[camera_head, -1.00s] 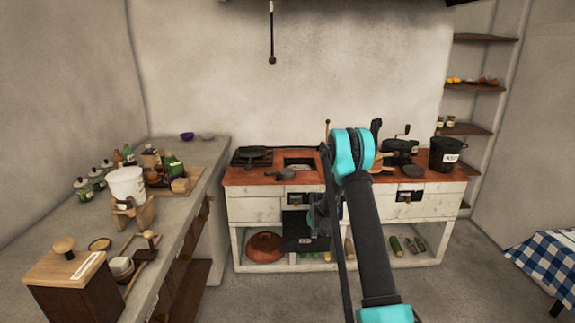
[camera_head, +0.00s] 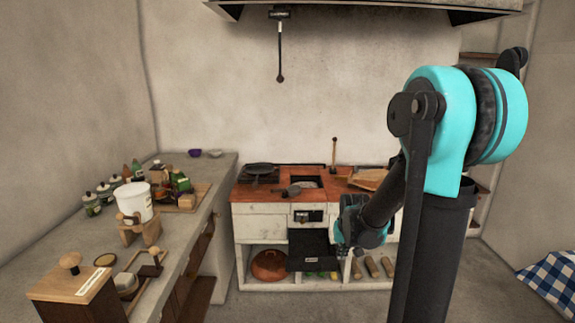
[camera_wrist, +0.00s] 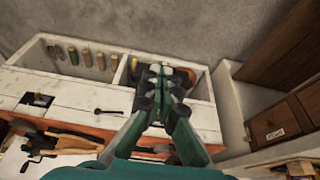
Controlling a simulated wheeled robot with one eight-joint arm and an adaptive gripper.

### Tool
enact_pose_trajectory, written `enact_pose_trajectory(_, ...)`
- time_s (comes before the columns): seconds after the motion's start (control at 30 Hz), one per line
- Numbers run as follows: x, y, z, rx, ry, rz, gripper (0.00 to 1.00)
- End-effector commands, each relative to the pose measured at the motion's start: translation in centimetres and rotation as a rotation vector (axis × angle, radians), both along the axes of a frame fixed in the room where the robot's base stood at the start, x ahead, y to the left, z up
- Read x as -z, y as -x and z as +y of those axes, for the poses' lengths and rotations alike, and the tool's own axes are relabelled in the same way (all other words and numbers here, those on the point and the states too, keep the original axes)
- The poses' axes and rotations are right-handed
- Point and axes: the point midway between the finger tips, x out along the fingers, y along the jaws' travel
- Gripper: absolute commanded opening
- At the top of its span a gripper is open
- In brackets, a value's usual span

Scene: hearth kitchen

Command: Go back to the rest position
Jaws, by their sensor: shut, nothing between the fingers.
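My gripper (camera_wrist: 160,88) shows in the wrist view with its fingers together and nothing between them. In the head view my arm rises on the right, bends at a turquoise joint, and its forearm slopes down to the left. The wrist end hangs in front of the white stove cabinet (camera_head: 263,222). The fingers are too small and dark to make out there. In the wrist view the cabinet (camera_wrist: 75,90) appears turned around beyond the fingers; I cannot tell the gap between them.
A stone counter (camera_head: 185,225) runs along the left, with a white pot (camera_head: 134,202), jars and a wooden box (camera_head: 78,290). A range hood (camera_head: 370,18) hangs above the stove. A checkered cloth (camera_head: 548,283) is at the lower right. Floor is clear before the stove.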

Motion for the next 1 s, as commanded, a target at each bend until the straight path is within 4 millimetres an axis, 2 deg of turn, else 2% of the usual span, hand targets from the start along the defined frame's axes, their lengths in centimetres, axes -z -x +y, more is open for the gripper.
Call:
enact_pose_trajectory(0.03,-0.3,2.0,-0.1,0.001,0.000,-0.001,0.00)
enact_pose_trajectory(0.3,-0.7,11.2,-0.5,0.004,-0.001,-0.004,0.00)
enact_pose_trajectory(0.5,0.4,16.9,-0.7,0.005,-0.001,-0.006,0.00)
enact_pose_trajectory(0.6,0.9,18.7,-0.7,0.005,-0.001,-0.006,0.00)
enact_pose_trajectory(0.7,1.2,19.7,-0.7,0.006,-0.001,-0.007,0.00)
enact_pose_trajectory(1.0,1.3,20.0,-0.7,0.006,-0.001,-0.007,0.00)
